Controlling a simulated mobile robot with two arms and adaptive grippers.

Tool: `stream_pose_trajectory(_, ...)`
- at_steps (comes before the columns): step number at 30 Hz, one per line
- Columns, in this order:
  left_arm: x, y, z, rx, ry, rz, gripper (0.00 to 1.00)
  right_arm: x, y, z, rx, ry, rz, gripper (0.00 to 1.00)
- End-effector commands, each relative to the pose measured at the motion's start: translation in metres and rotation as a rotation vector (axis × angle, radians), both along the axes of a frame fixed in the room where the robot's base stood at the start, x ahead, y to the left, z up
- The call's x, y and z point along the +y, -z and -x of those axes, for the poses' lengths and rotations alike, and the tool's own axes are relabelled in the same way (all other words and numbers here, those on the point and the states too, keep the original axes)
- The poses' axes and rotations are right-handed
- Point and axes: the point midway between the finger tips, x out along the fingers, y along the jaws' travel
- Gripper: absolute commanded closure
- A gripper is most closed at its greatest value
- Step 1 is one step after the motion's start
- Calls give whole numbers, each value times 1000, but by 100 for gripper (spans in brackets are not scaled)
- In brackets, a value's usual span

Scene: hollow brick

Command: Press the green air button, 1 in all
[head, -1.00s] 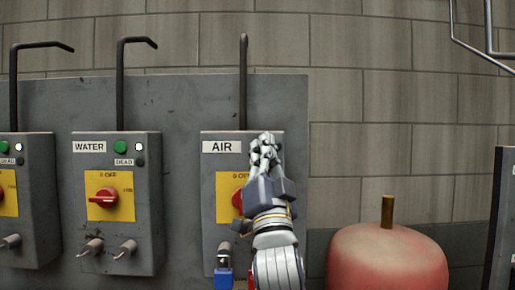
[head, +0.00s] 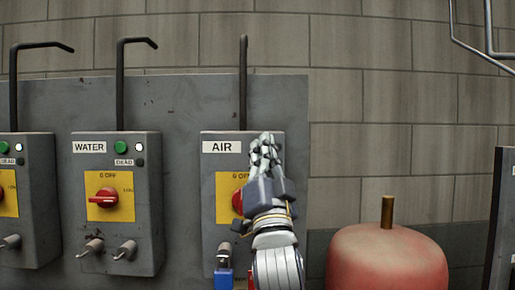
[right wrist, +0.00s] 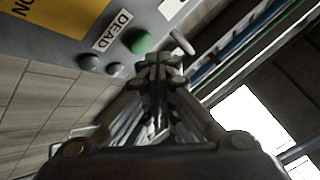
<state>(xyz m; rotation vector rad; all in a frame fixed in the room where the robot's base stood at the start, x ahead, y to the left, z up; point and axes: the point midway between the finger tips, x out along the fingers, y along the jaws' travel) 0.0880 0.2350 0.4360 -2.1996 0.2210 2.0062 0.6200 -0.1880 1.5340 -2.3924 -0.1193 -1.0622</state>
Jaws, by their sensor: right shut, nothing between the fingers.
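The grey AIR box (head: 209,190) hangs on the panel in the head view, with its AIR label (head: 222,147) at the top. My right gripper (head: 265,142) is shut and empty in front of the box's upper right part, hiding what lies behind it. In the right wrist view a green button (right wrist: 140,41) shows on the box beside the DEAD label (right wrist: 113,31). The closed fingertips (right wrist: 160,62) are close by the button, to its lower right in that picture. I cannot tell whether they touch it. My left gripper is not in view.
The WATER box (head: 148,215) with its own green button (head: 120,147) is to the left, and another similar box (head: 38,200) is beyond it. A red rotary switch (head: 237,201) and blue padlock (head: 224,278) are partly behind my arm. A red rounded object (head: 386,262) stands at right.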

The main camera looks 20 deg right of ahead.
Motion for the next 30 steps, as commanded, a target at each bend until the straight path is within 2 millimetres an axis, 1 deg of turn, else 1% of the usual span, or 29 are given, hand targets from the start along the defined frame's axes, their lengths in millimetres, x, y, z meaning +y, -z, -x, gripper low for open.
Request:
stream_pose_trajectory(8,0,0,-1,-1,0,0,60,0,0,0,0,0,0,100)
stream_pose_trajectory(17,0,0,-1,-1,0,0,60,-2,-1,-8,0,-1,-1,100)
stream_pose_trajectory(30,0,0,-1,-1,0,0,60,-3,0,-9,0,0,0,100)
